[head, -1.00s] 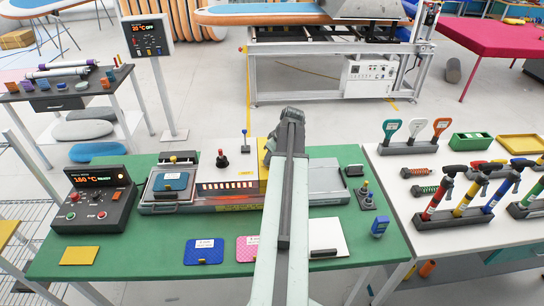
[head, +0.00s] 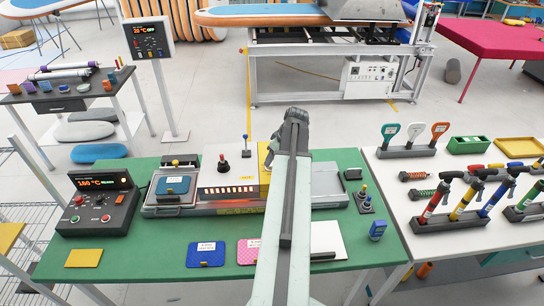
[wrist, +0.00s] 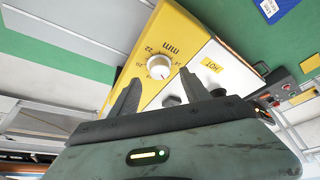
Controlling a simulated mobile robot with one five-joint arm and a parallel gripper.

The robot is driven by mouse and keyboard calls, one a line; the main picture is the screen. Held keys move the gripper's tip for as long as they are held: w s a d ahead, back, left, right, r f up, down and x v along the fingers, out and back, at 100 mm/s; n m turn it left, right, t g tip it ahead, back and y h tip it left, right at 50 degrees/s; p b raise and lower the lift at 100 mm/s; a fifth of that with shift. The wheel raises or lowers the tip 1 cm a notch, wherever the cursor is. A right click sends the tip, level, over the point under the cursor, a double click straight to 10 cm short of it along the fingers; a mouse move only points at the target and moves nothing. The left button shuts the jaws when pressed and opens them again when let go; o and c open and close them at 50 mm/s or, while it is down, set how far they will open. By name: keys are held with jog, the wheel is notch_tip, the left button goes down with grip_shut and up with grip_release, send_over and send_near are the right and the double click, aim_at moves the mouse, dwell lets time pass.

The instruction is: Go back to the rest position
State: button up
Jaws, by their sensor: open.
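My gripper (wrist: 160,90) is open and empty in the wrist view, its two dark fingers apart. Beyond the fingers are a yellow panel (wrist: 187,30) with a white dial (wrist: 159,67) and a white housing (wrist: 222,75) with a "HOT" label. In the head view my arm reaches forward over the green table, and its end hides part of the yellow panel (head: 264,158). The fingers cannot be made out in the head view.
The green table (head: 140,270) holds a control box (head: 97,205), a heated press (head: 228,185), and blue (head: 206,254) and pink (head: 246,252) sample pads. A white table (head: 395,165) at right carries pumps and tools.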

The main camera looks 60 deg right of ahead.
jog(key=p+v, duration=0.2)
jog(key=v, duration=0.2)
jog(key=shift+n+g+y, duration=0.3)
jog(key=shift+g+y, duration=0.1)
jog(key=shift+y, duration=0.1)
jog(key=w+a+f+b, duration=0.1)
jog(key=w+a, duration=0.2)
jog(key=a, duration=0.1)
jog(key=w+a+f+b, duration=0.1)
jog(key=w+a+f, duration=0.1)
jog(key=w+a, duration=0.1)
jog(key=w+a+f+b, duration=0.1)
jog(key=w+a, duration=0.3)
jog(key=shift+a+f, duration=0.15)
jog(key=shift+a, duration=0.15)
jog(key=w+a+f+g+b, duration=0.1)
jog(key=w+a+f+b, duration=0.15)
jog(key=a, duration=0.75)
jog(key=w+a+f+n+g+b, duration=0.1)
jog(key=w+a+f+b, duration=0.2)
jog(key=a, duration=0.8)
jog(key=w+a+f+g+b, duration=0.1)
jog(key=w+a+f+b, duration=0.3)
jog(key=a, duration=0.6)
jog(key=a+f, duration=0.1)
jog(key=a, duration=1.4)
jog(key=shift+s+g, duration=0.3)
jog(key=shift+s, duration=0.05)
